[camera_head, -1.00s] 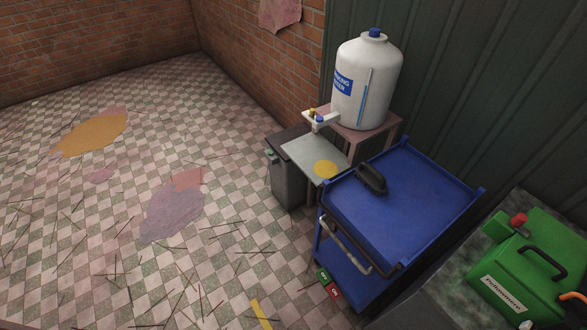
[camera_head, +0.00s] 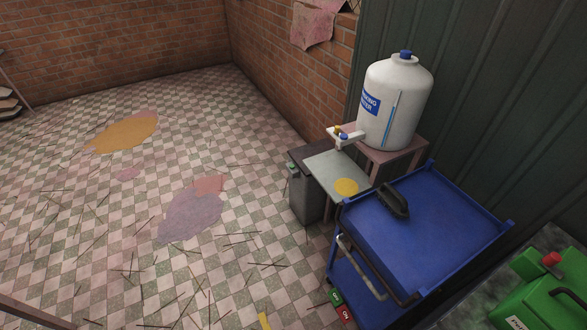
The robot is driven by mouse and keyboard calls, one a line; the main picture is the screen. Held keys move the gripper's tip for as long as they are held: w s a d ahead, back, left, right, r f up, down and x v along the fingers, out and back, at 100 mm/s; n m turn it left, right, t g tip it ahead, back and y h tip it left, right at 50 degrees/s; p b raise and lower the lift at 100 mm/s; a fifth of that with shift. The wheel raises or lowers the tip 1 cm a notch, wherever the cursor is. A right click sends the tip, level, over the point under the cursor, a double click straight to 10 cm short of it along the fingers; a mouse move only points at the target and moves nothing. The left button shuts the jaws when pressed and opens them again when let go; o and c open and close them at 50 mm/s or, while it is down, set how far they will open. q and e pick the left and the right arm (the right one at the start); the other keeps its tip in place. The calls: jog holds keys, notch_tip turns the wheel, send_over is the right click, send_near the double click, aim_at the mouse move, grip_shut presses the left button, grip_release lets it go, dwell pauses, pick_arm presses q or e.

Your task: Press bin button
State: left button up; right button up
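A dark grey bin (camera_head: 306,202) stands on the floor left of the blue cart, partly under a pale tray. A small green piece (camera_head: 292,168), possibly its button, shows at the bin's upper left edge. A green tag (camera_head: 335,297) and a red tag (camera_head: 345,314) with small lettering sit at the cart's lower front corner. Neither of my grippers is in view.
The blue cart (camera_head: 440,225) carries a black handled object (camera_head: 393,200). A white water jug (camera_head: 396,105) stands on a small table behind it. A green canister (camera_head: 540,300) is at the lower right. The checkered floor (camera_head: 110,220) is open, with scattered sticks and stains.

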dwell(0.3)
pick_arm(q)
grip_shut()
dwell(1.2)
